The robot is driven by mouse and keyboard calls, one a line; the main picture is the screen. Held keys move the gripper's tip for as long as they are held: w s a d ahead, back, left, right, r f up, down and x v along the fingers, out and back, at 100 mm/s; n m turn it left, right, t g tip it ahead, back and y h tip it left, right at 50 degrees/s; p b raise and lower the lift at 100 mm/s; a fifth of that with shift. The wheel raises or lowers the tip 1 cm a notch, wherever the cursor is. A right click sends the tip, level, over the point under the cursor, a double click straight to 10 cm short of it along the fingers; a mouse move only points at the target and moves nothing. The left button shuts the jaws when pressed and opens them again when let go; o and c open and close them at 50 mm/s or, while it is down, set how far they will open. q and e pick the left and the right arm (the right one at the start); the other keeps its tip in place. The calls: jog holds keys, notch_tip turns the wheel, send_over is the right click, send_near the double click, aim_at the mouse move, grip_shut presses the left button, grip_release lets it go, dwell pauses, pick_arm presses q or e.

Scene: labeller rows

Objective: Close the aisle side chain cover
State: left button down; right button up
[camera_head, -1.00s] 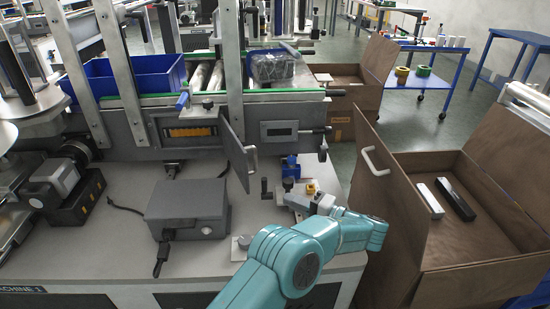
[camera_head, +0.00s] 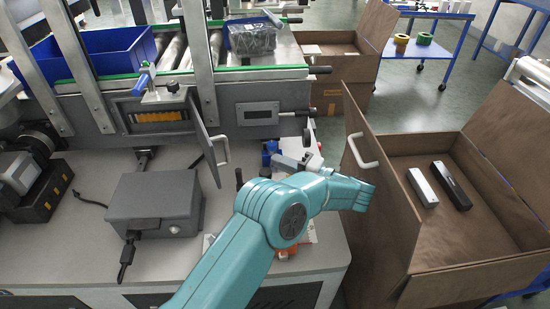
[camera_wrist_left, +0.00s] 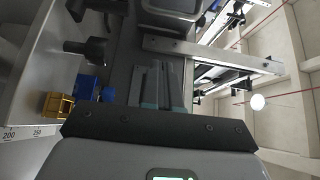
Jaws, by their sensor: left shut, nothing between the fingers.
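The chain cover (camera_head: 207,148) is a grey hinged panel with a pale bar handle (camera_head: 222,150). It stands open from the conveyor's side, left of my left gripper. The opening (camera_head: 160,117) beside it shows an orange part inside. My left gripper (camera_head: 283,160) is in front of the conveyor's side, right of the cover and apart from its handle. My teal arm partly hides it in the head view. In the left wrist view its fingers (camera_wrist_left: 168,68) are shut with nothing between them. I cannot clearly make out the cover there. My right gripper is not in view.
A grey box (camera_head: 157,203) with a cable sits on the machine top. A brown crate (camera_head: 385,215) with a handle stands to the right. Small blue and yellow parts (camera_wrist_left: 57,105) show near the gripper in the left wrist view. A dark knob (camera_head: 307,138) sticks out by the conveyor's end.

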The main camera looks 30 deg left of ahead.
pick_arm(q)
jog(key=s+a, duration=0.2)
jog(key=a, duration=0.8)
jog(key=shift+a, duration=0.4)
jog(key=shift+s, duration=0.15)
jog(key=shift+b, duration=0.3)
